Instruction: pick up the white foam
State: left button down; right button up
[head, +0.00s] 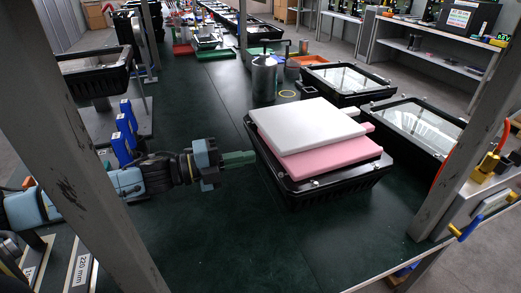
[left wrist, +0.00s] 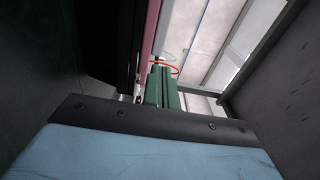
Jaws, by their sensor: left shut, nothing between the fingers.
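The white foam (head: 305,124) is a flat white slab on top of a pink foam slab (head: 330,157). Both rest on a black floodlight housing (head: 320,191) on the dark green table. My left gripper (head: 240,158) points right, its green fingers shut and empty, close by the left side of the housing and foam stack. In the left wrist view the green fingers (left wrist: 161,88) lie beside the pink foam's edge (left wrist: 150,35) and the dark housing side (left wrist: 105,45). Whether they touch is unclear. My right gripper is not in view.
Two glass-fronted housings (head: 345,80) (head: 420,125) stand behind and to the right. A metal canister (head: 264,77) stands behind the stack. Grey posts (head: 470,125) frame both sides. The table front (head: 240,235) is clear.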

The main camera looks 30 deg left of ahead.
aim_at(271, 141)
pick_arm(q)
jog(key=shift+w+d+b, duration=0.15)
jog(key=shift+w+d, duration=0.1)
jog(key=shift+w, duration=0.7)
jog(key=shift+w+d+b, duration=0.15)
jog(key=shift+w+d, duration=0.1)
jog(key=shift+w, duration=0.65)
jog(key=shift+w+d+b, duration=0.15)
jog(key=shift+w+d, duration=0.1)
jog(key=shift+w, duration=0.7)
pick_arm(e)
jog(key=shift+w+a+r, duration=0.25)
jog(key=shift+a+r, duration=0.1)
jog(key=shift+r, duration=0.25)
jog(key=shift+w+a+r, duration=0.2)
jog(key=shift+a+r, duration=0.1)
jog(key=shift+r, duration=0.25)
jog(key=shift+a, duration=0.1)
